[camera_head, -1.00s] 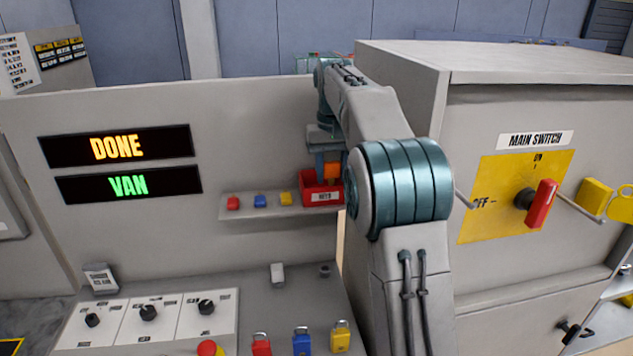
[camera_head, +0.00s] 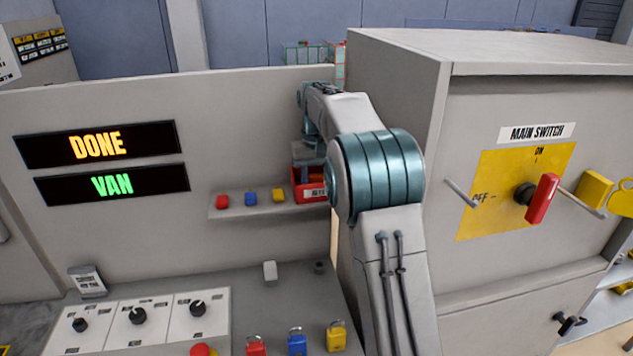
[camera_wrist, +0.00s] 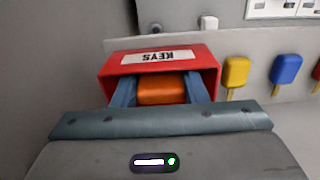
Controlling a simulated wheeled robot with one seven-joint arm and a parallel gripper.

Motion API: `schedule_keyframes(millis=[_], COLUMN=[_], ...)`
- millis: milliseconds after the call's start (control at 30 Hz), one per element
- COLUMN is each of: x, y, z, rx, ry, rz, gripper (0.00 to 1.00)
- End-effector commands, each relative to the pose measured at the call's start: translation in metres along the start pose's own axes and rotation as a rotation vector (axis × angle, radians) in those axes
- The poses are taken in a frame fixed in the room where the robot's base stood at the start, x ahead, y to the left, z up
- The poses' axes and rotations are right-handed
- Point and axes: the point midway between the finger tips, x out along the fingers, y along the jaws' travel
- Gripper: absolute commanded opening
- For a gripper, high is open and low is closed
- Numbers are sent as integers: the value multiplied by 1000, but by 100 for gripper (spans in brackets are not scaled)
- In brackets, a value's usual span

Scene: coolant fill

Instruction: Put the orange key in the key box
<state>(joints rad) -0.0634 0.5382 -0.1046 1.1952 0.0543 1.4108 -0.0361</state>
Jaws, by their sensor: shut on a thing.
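The key box is a red open-topped box (camera_head: 314,195) at the right end of a small wall shelf. In the wrist view the box (camera_wrist: 205,58) carries a white KEYS label, seen upside down. My gripper (camera_wrist: 161,92) has its two blue-grey fingers down inside the box. They are shut on the orange key (camera_wrist: 162,90), whose block-shaped head shows between them. The lower part of the key is hidden, so I cannot tell whether it touches the box floor. In the head view my arm partly covers the box and gripper.
Red (camera_head: 222,201), blue (camera_head: 250,198) and yellow (camera_head: 278,195) keys stand on the shelf (camera_head: 262,209) left of the box. The large main switch cabinet (camera_head: 470,110) rises close to the right of my arm. Padlocks and a knob panel (camera_head: 140,318) lie below.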

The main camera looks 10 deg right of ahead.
Motion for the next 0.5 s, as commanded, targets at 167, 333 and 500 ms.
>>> schedule_keyframes(millis=[167,333,500], x=[4,2,2], y=[1,1,1], z=[0,0,0], rx=[1,2,2], ry=[-1,-1,-1], rz=[0,0,0], gripper=[22,61,61])
